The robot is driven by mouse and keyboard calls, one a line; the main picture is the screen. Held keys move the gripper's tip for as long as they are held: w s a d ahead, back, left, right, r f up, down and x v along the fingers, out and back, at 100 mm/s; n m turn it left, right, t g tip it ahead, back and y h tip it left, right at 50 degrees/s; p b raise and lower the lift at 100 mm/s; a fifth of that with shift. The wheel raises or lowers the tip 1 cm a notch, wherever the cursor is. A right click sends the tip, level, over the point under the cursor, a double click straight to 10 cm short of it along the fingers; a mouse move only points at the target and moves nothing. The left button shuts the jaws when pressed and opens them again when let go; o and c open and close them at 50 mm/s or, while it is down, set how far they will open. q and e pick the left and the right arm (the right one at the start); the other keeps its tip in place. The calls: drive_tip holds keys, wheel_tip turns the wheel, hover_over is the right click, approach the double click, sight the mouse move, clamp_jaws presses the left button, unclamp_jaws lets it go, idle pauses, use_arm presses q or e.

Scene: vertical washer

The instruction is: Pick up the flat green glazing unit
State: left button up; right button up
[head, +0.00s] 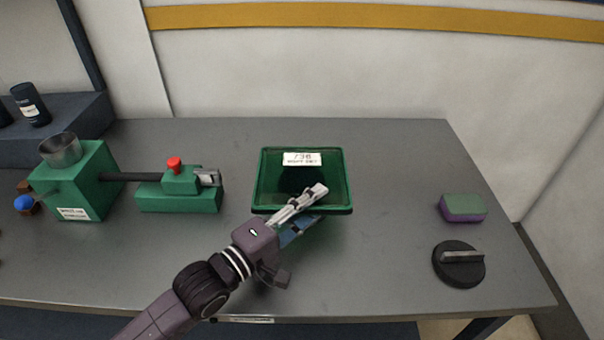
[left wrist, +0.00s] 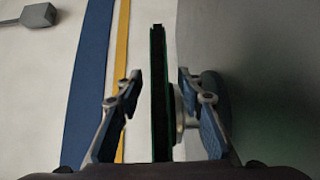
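The flat green glazing unit (head: 262,185) is at the middle of the grey table in the head view. It has a green rim, a darker middle and a white label near its top. In the left wrist view the glazing unit (left wrist: 158,60) shows edge-on as a thin dark strip with green edges. My left gripper (head: 312,206) overlaps its lower right part in the head view. In the left wrist view the left gripper (left wrist: 160,80) is open, with one finger on each side of the strip and gaps showing. My right gripper is out of view.
A green and purple sponge-like block (head: 463,208) and a black round dial (head: 459,264) are at the right.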

use_arm(q)
drive_tip(key=shift+x, duration=1.25)
drive_tip(key=shift+a, duration=0.1)
drive_tip(key=c, duration=0.7)
clamp_jaws()
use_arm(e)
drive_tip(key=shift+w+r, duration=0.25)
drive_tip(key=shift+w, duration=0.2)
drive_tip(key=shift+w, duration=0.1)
use_arm(q)
drive_tip(key=shift+r, duration=0.2)
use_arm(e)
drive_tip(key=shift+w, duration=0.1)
